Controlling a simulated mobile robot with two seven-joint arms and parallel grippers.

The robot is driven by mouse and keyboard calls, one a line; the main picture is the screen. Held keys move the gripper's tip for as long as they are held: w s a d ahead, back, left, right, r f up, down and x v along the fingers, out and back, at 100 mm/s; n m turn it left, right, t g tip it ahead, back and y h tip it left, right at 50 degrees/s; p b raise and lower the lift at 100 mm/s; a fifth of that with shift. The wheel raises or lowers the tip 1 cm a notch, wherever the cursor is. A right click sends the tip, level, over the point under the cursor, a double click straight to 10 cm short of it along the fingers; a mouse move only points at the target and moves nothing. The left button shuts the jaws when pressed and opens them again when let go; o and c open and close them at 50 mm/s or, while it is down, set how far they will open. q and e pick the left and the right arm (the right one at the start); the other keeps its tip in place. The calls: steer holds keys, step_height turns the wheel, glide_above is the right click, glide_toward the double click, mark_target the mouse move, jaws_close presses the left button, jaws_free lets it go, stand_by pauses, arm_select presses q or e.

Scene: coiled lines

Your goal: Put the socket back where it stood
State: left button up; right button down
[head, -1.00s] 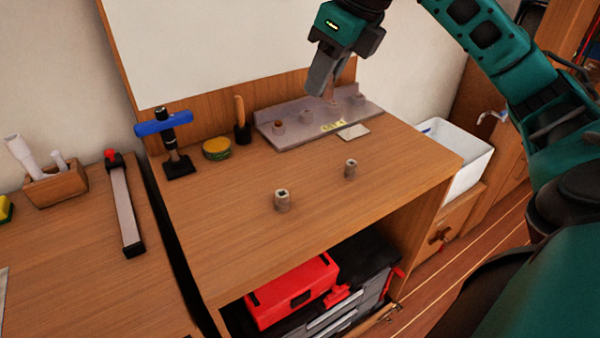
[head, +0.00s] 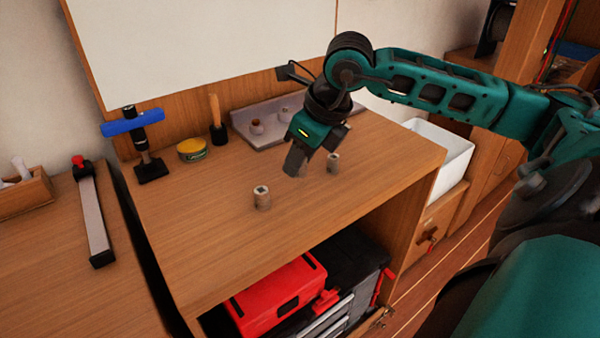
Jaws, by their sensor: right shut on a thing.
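One grey socket (head: 261,199) stands upright on the bare wood to the left of the fingers. My left gripper is not in view.
A blue-handled tool (head: 149,160), a yellow-green tin (head: 191,150) and a dark holder with a wooden handle (head: 218,133) stand at the back left. A white bin (head: 440,150) is right of the table. The front left of the tabletop (head: 195,225) is clear.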

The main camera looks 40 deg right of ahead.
mark_target(300, 187)
step_height(300, 187, down, 3)
steer(key=shift+r, duration=0.1)
steer(key=shift+f+b, duration=0.25)
steer(key=shift+b, duration=0.05)
steer(key=c, duration=0.9)
jaws_free()
steer(key=shift+o, duration=0.2)
steer(key=shift+r, duration=0.1)
steer(key=shift+r, duration=0.2)
steer(key=v, duration=1.1)
steer(key=shift+s+r, duration=0.25)
steer(key=shift+r, duration=0.05)
